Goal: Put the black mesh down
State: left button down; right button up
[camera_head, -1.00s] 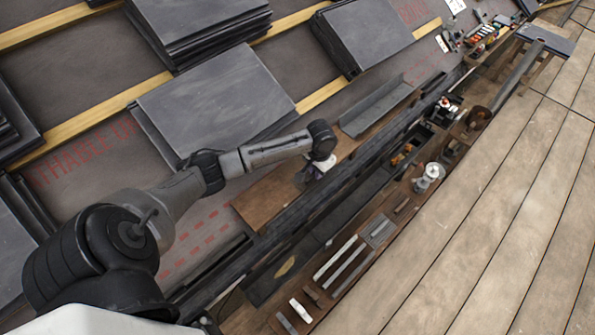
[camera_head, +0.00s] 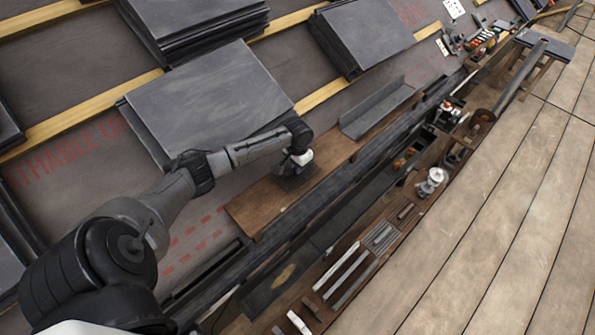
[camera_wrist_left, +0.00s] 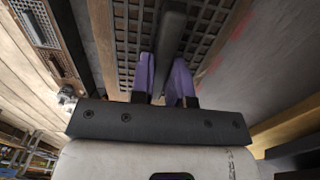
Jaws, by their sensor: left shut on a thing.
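The black mesh (camera_wrist_left: 209,32) is a dark grid panel with a raised bar (camera_wrist_left: 171,32) along its middle. My left gripper (camera_wrist_left: 166,80) is shut on the mesh, with its purple fingertips on either side of the bar. In the head view the left gripper (camera_head: 294,165) points down over a brown wooden plank (camera_head: 255,208). The mesh shows there as a small dark patch (camera_head: 287,182) under the gripper, over the plank. I cannot tell whether the mesh touches the plank. My right gripper is out of view.
Slate stacks (camera_head: 215,85) lie on the roof beside my arm. A grey angled channel (camera_head: 378,108) sits at the plank's far end. A tool tray with a metal device (camera_head: 432,181) and grey bars (camera_head: 345,270) runs along the right. The plank's near end is bare.

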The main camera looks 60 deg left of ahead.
pick_arm(q)
jog(key=shift+f, duration=0.95)
jog(key=shift+r, duration=0.1)
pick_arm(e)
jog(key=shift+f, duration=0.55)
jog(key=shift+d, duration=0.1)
pick_arm(q)
jog(key=c, duration=1.1)
grip_release()
